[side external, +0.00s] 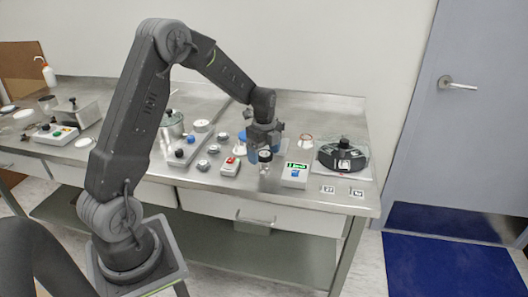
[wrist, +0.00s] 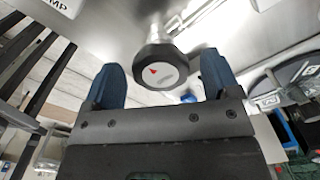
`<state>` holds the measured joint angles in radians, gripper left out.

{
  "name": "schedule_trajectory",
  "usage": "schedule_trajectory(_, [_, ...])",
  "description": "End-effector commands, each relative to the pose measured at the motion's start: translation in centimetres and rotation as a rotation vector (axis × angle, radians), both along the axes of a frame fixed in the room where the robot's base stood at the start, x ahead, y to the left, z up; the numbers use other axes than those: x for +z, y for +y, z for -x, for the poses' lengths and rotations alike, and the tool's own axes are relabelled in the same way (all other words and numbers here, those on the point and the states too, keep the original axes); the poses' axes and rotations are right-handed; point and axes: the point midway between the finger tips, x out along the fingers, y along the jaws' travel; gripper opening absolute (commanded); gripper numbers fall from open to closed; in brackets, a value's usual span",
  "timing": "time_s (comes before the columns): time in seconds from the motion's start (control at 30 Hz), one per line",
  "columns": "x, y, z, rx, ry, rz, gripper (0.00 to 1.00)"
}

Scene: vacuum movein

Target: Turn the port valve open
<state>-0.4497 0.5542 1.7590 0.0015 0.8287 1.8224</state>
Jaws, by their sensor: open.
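A dark, many-sided knob (wrist: 161,67) with a pale face and a small red pointer shows in the wrist view; I take it for the port valve. A shiny metal stem runs from it toward the top of the picture. My gripper (wrist: 161,60) is open, with one blue finger on each side of the knob and a visible gap on both sides. In the side view my gripper (side external: 265,143) points down over the front of the bench, right above a small dark round part with a pale top (side external: 265,155). The fingers partly hide what is behind them.
A white box with a green display (side external: 295,174) stands just right of my gripper. A red-and-white switch box (side external: 230,166) is to its left. A black round device (side external: 342,154) stands at the bench's right end. The metal bench (side external: 345,201) has its front edge close by.

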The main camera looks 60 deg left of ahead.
Motion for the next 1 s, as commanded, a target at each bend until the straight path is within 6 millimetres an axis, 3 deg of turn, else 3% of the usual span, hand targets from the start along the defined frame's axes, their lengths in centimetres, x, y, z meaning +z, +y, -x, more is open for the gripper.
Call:
schedule_trajectory(0.07, [0.01,0.00,0.00,0.000,0.000,0.000,0.77])
schedule_trajectory(0.53, [0.05,0.00,0.00,0.000,0.000,0.000,0.33])
schedule_trajectory(1.0, [0.06,0.00,0.03,0.126,-0.001,0.001,0.33])
